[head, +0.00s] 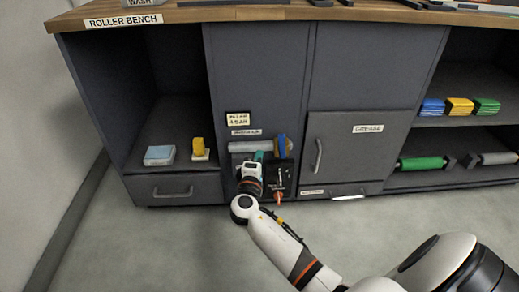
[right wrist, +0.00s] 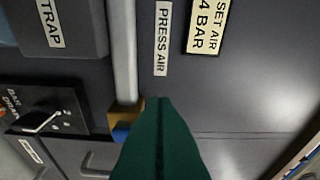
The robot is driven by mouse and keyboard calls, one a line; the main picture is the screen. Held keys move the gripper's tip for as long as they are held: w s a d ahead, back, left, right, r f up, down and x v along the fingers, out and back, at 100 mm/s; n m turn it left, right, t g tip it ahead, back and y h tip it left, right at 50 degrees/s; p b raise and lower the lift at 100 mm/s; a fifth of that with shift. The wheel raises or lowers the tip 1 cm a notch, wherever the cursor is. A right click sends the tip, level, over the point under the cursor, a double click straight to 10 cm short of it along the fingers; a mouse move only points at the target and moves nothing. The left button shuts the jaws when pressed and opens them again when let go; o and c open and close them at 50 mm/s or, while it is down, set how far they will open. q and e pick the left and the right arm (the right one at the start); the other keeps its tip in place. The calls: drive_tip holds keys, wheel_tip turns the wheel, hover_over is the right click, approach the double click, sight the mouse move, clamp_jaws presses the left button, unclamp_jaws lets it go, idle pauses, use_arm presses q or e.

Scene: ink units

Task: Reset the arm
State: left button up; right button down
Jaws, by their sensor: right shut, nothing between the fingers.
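My right arm comes in from the lower right in the head view and reaches to the front of the bench's middle section. My right gripper (head: 258,156) has dark green fingers, which also show in the right wrist view (right wrist: 158,102). The fingers are shut together with nothing between them. They point at a grey pipe (head: 243,147) on the cabinet front; whether they touch it cannot be told. The pipe also shows in the right wrist view (right wrist: 124,50). My left gripper is not in view.
A black panel (head: 280,178) with a lever (right wrist: 43,122) sits beside the gripper. The PRESS AIR label (right wrist: 162,38) and SET AIR label (right wrist: 206,25) are close. A cabinet door (head: 350,155) is shut. A pale blue block (head: 159,155) lies on the left shelf. The floor in front is clear.

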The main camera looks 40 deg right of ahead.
drive_tip(key=p+v, duration=0.1)
drive_tip(key=v, duration=0.5)
